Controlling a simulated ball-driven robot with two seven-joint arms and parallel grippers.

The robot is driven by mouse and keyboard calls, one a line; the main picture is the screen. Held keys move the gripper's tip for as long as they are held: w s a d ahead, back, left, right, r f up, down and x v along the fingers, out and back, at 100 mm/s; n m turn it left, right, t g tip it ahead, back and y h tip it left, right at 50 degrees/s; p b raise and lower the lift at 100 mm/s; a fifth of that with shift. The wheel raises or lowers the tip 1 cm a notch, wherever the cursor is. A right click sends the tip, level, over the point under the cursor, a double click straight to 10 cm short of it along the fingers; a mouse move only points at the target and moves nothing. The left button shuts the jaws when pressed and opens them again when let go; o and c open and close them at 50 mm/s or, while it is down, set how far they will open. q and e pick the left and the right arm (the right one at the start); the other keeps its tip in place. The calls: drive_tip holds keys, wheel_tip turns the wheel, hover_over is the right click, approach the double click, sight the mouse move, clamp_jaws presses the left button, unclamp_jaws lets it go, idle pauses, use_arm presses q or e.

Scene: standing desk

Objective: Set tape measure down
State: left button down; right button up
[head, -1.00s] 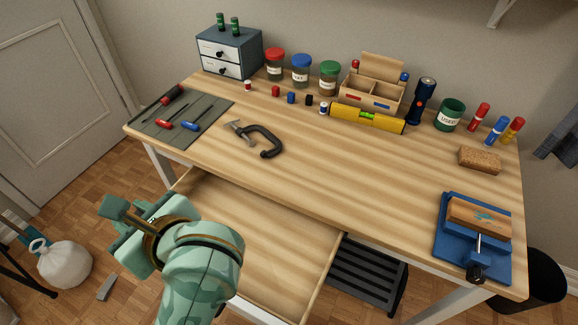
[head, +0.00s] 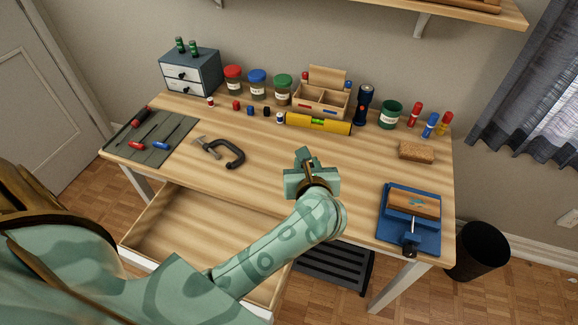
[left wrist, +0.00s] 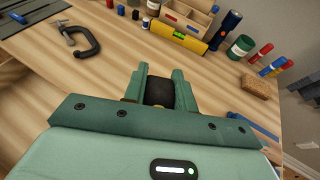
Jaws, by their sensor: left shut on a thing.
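My left gripper (head: 306,165) is over the middle of the desk, right of the clamp. In the left wrist view its fingers (left wrist: 159,92) are shut on a dark, blocky thing, the tape measure (left wrist: 160,93). A hint of yellow shows low at its sides. My gripper hides the tape measure in the head view. I cannot tell how high it is above the desktop (head: 270,160). My right gripper is not in view.
A black clamp (head: 235,155) lies left of my gripper. A yellow level (head: 318,123) and a wooden organizer (head: 309,99) are behind it. A sponge (head: 416,150) and a blue vise (head: 385,228) are at the right. The drawer (head: 190,225) is open in front.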

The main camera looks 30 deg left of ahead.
use_arm(q)
drive_tip(key=w+a+f+b, duration=0.1)
drive_tip(key=w+a+f, duration=0.1)
drive_tip(key=a+f, duration=0.1)
drive_tip(key=w+a+f+b, duration=0.2)
drive_tip(key=w+a+f, duration=0.1)
drive_tip(key=a, duration=0.1)
drive_tip(key=w+a+f+b, duration=0.1)
drive_tip(key=w+a+f, duration=0.2)
drive_tip(key=shift+a+f+b, duration=0.2)
drive_tip(key=shift+a+b, duration=0.1)
drive_tip(key=shift+b, duration=0.05)
drive_tip(key=f, duration=0.1)
drive_tip(key=f+b, duration=0.1)
drive_tip(key=f, duration=0.1)
drive_tip(key=shift+w+a+f+b, duration=0.2)
drive_tip(key=shift+a+b, duration=0.1)
drive_tip(key=shift+a, duration=0.1)
drive_tip(key=shift+f, duration=0.35)
drive_tip(key=shift+r, duration=0.1)
drive_tip(key=shift+f, duration=0.3)
drive_tip(key=c, duration=1.1)
unclamp_jaws()
drive_tip(key=shift+r, duration=0.1)
